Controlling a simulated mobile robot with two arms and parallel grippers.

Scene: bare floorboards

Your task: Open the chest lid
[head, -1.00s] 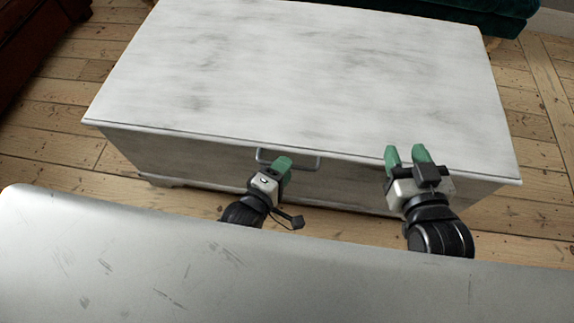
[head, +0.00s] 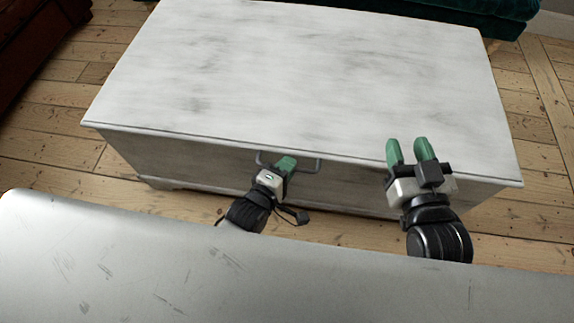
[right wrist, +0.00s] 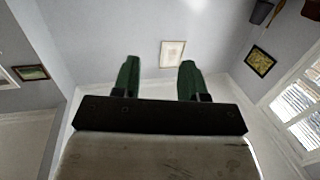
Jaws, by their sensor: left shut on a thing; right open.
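The white, grey-streaked chest (head: 300,75) stands on the floor ahead, its lid lying flat and closed. A metal handle (head: 318,164) is at the middle of its front, just under the lid edge. My left gripper (head: 287,164) is at the handle, its green fingers shut on it; the exact grip is partly hidden by the fingers. My right gripper (head: 409,150) is open and empty, in front of the chest's right part, its fingertips overlapping the lid's front edge in the head view. The right wrist view shows its two green fingers (right wrist: 158,80) apart with nothing between.
A dark green piece of furniture (head: 480,12) is behind the chest, and a dark brown one (head: 35,35) is at the upper left. Bare floorboards (head: 50,150) are clear left and right of the chest. The right wrist view shows walls and pictures (right wrist: 172,54).

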